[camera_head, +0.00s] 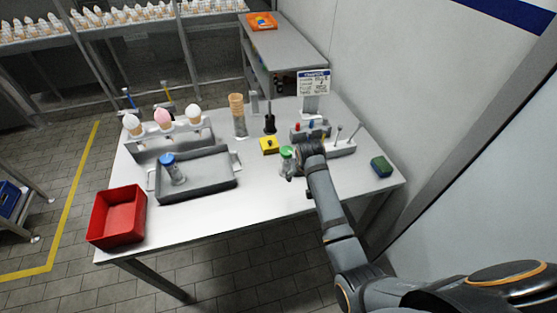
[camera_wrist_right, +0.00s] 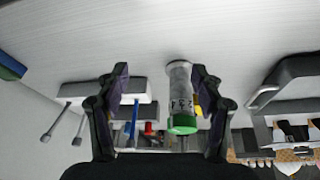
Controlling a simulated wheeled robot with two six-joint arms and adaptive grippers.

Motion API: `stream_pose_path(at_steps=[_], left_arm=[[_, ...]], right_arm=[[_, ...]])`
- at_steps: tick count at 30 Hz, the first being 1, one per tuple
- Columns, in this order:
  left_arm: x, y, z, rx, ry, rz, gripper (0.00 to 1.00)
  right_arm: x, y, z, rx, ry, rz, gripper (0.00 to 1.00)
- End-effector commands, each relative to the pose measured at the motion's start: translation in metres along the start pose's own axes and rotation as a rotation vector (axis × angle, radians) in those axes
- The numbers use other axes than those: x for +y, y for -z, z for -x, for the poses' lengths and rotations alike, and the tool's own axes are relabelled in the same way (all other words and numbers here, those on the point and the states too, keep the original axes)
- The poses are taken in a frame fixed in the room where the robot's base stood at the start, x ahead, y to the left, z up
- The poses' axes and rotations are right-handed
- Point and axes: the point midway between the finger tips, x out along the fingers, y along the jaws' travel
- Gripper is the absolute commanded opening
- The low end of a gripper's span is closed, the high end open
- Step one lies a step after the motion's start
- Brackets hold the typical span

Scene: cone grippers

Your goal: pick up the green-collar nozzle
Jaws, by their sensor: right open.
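The green-collar nozzle (camera_head: 287,153) stands on the white table near its middle, just left of my right gripper (camera_head: 300,151). In the right wrist view the nozzle (camera_wrist_right: 181,95) shows a clear, marked body and a green collar. There my right gripper (camera_wrist_right: 159,72) is open, and the nozzle appears between its fingers, much closer to the right-hand finger in the picture. I cannot tell whether that finger touches it. My left gripper is in neither view.
A grey tray (camera_head: 216,184) holds a blue-collar nozzle (camera_head: 172,168). A red bin (camera_head: 118,215) stands at the front left. A holder with rods (camera_head: 340,149) and a green-and-blue sponge (camera_head: 381,166) lie to the right.

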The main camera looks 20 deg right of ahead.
Motion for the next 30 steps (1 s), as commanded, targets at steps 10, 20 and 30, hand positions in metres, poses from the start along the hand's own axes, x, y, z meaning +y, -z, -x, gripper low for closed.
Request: stream_pose_path(at_steps=[10,20,30], left_arm=[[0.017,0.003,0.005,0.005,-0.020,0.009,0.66],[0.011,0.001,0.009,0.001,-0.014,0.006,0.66],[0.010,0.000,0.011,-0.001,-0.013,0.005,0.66]], right_arm=[[-0.038,0.084,0.035,0.025,0.013,-0.034,0.67],[-0.038,0.086,0.001,0.022,0.012,-0.034,0.67],[-0.039,0.086,-0.022,0.023,0.012,-0.034,0.67]])
